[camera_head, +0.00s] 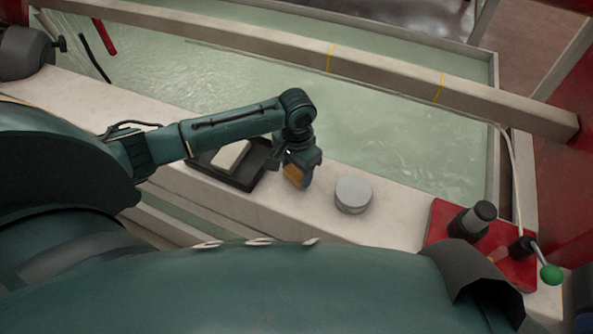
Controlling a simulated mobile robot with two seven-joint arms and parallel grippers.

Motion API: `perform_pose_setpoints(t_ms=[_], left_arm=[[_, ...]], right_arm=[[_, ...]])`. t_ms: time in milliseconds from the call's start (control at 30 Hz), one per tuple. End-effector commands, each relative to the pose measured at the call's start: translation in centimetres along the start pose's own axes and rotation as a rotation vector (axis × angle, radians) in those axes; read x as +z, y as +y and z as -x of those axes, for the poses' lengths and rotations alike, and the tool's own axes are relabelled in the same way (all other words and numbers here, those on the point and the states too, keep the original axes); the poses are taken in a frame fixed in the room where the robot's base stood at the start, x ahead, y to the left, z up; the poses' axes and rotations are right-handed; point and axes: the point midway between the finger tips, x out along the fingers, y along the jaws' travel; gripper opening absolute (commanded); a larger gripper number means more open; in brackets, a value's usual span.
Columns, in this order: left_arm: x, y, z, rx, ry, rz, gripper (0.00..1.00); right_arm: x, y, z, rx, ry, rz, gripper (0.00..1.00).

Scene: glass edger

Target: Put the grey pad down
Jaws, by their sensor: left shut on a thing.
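My left gripper (297,168) points down above the white ledge, between the dark tray and a round pale grey disc. It is shut on a small block-like pad (295,176), mostly hidden by the fingers. The part that shows looks orange-brown; I take this for the grey pad, but its grey cannot be made out. Whether it touches the ledge cannot be told. The black tray (247,180) to the left of the gripper holds a pale flat slab (231,156). My right gripper is not in view.
The round grey disc (353,194) stands on the ledge (395,215), close right of the gripper. Further right, a red plate (445,217) carries a dark cylinder (473,221) and a green-knobbed lever (551,274). A water-filled trough (400,140) and a beam (380,72) lie behind.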

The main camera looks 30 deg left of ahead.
Motion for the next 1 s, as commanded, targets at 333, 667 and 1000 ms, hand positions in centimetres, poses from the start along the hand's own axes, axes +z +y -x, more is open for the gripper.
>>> perform_pose_setpoints(t_ms=[333,667,1000], left_arm=[[-0.01,0.03,-0.64,0.0,0.001,0.0,0.29],[-0.03,0.02,-0.8,0.0,0.001,0.0,0.75],[-0.04,-0.03,-0.14,-0.001,0.002,-0.001,0.75]], right_arm=[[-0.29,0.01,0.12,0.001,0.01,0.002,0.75],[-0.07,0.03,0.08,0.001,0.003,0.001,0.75],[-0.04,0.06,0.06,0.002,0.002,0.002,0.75]])
